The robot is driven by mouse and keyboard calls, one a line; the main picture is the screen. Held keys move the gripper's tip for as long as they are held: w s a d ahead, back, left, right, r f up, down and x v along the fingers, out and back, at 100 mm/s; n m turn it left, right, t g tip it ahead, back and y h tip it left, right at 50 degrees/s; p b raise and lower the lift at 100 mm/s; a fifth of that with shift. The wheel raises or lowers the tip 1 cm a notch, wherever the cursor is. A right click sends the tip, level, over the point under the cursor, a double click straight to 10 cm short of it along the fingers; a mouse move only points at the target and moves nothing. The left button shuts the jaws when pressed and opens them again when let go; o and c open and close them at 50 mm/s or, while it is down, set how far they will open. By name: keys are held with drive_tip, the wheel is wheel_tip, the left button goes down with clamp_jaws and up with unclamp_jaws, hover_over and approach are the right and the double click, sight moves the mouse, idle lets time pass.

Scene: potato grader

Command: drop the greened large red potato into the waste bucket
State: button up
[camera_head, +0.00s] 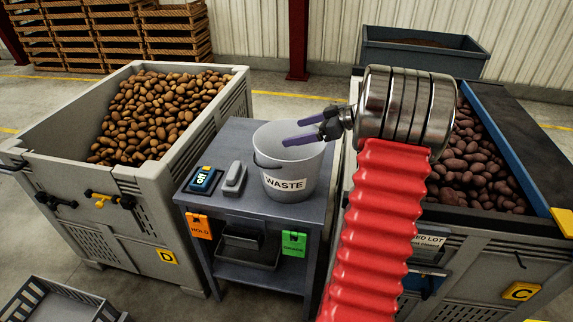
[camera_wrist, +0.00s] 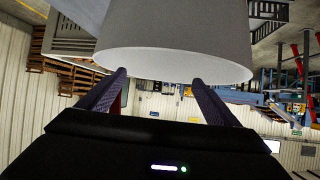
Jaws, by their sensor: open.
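The grey waste bucket (camera_head: 286,183), labelled WASTE, stands on the small table between the two big crates. My gripper (camera_head: 293,132) is open with its purple fingers over the bucket's mouth, coming in from the right. In the wrist view my gripper (camera_wrist: 158,80) shows two separate fingers with nothing between them, and the bucket (camera_wrist: 175,30) fills the top. No greened large red potato can be told apart; the bucket's floor is hidden in the head view. Red potatoes (camera_head: 468,165) lie in the right crate, partly hidden by my arm.
A crate of brown potatoes (camera_head: 150,115) stands at left. A blue device (camera_head: 203,180) and a grey object (camera_head: 234,178) lie on the table (camera_head: 215,207), left of the bucket. Orange HOLD (camera_head: 199,226) and green (camera_head: 294,243) tags hang at its front. A dark bin (camera_head: 425,58) stands behind.

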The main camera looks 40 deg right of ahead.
drive_tip(key=v, duration=1.3)
drive_tip(key=shift+s+d, duration=0.2)
drive_tip(key=shift+s, duration=0.1)
drive_tip(key=shift+r, duration=0.15)
